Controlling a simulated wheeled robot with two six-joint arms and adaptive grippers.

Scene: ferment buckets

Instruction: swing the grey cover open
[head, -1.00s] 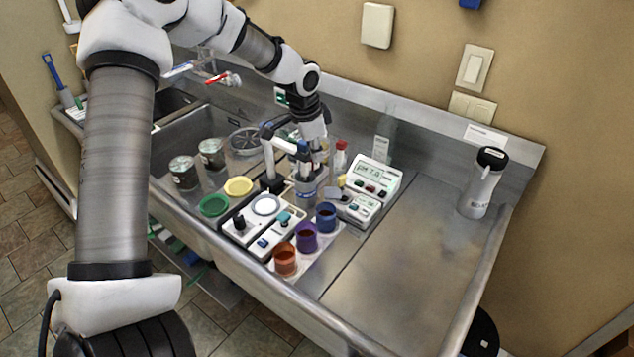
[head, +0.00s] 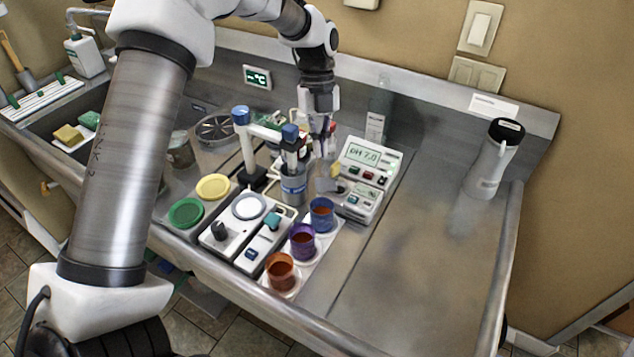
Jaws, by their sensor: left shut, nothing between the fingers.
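A small grey flap (head: 327,184), which looks like the grey cover, sits at the left side of the white pH meter (head: 366,168). It looks closed, but its hinge and what lies under it are too small to make out. My left gripper (head: 322,151) points down just behind and above the flap, between the meter and the blue-topped stand. Its fingers are together, with nothing seen between them. I cannot tell whether the fingertips touch the flap. My right gripper is not in view.
The blue-topped stand (head: 252,152) with a blue-grey container (head: 293,187) is close on the left. Blue (head: 321,214), purple (head: 303,241) and orange (head: 281,271) cups stand in front. A bottle (head: 494,158) stands far right. The steel counter right of the meter is clear.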

